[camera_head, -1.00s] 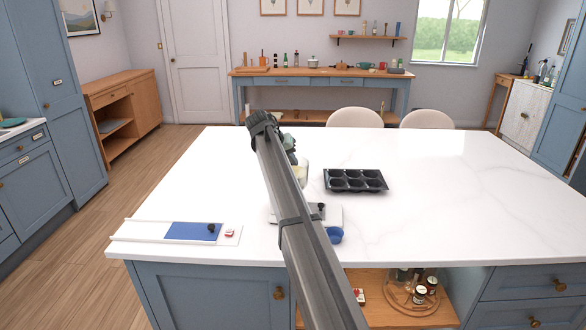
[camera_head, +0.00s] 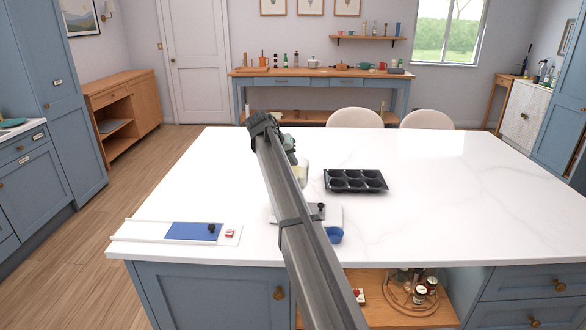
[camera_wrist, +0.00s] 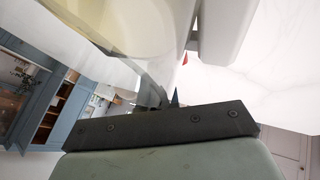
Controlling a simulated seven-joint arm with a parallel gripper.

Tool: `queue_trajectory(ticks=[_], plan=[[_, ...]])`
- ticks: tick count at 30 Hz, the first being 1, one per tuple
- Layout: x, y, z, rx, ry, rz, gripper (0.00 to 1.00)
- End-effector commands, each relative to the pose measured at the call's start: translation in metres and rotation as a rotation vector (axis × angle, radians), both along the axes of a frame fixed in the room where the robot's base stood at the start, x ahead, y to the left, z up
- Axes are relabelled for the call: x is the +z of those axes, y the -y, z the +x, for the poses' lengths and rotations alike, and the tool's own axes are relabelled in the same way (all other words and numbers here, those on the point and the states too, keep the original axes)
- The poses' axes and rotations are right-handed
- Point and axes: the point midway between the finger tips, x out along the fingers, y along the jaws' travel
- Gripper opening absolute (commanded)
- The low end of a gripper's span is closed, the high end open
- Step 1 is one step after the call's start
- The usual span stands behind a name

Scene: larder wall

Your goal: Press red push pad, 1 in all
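A small red pad (camera_head: 230,232) sits at the right end of a white board (camera_head: 145,231) on the island's front left. Beside it on the board are a blue panel (camera_head: 190,231) and a black knob (camera_head: 211,228). My gripper (camera_head: 289,143) is over the middle of the island, partly hidden behind my arm and well away from that board. In the wrist view, a pale, see-through vessel (camera_wrist: 110,25) with yellowish contents is close to it. A small red tip (camera_wrist: 185,59) shows beside a white part; I cannot tell what it belongs to. The fingers' opening is not clear.
A glass jar (camera_head: 301,173) stands just right of my arm. A pale base (camera_head: 332,214) is partly hidden behind my arm. The island's right side (camera_head: 470,200) is clear.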

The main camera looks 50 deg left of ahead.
Motion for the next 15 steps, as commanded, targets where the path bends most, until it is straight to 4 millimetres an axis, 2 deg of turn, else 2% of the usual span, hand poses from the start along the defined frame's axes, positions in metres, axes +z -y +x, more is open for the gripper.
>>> queue_trajectory(ticks=[1, 15], plan=[[-0.0247, 0.012, -0.0064, -0.012, -0.033, -0.023, 0.0], [-0.0297, 0.0146, -0.0068, -0.013, -0.033, -0.023, 0.0]])
